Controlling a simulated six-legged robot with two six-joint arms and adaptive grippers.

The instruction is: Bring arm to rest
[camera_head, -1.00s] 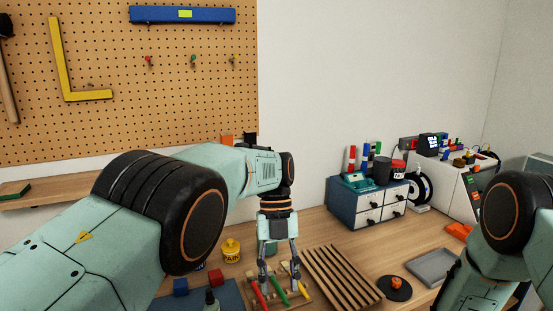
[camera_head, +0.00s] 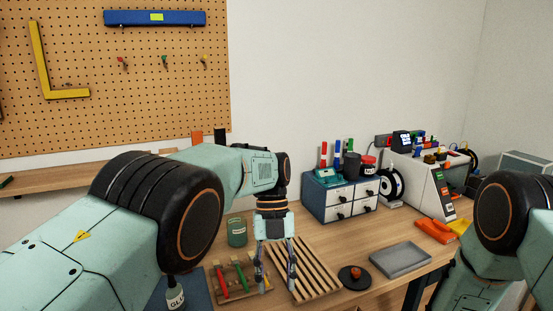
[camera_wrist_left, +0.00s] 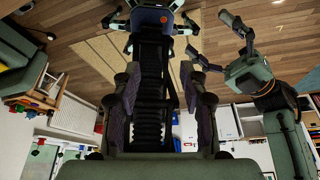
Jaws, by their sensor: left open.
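My left arm reaches in from the left in the head view. Its left gripper (camera_head: 276,278) points down with its fingers apart and nothing between them. It hangs over the gap between a small rack of coloured screwdriver-like tools (camera_head: 236,278) and a slatted wooden rack (camera_head: 312,272); its exact height is unclear. In the left wrist view, the two fingers (camera_wrist_left: 163,90) also stand apart and empty, with my body behind. My right arm (camera_head: 508,215) shows at the right edge of the head view, its gripper out of frame. The right gripper (camera_wrist_left: 206,33) shows in the wrist view with fingers spread.
A green jar (camera_head: 237,232) stands behind the tool rack, a glue bottle (camera_head: 175,297) at front left. A drawer unit (camera_head: 340,199), a grey tray (camera_head: 401,259) and a black disc (camera_head: 354,277) lie to the right. A pegboard (camera_head: 110,80) covers the wall.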

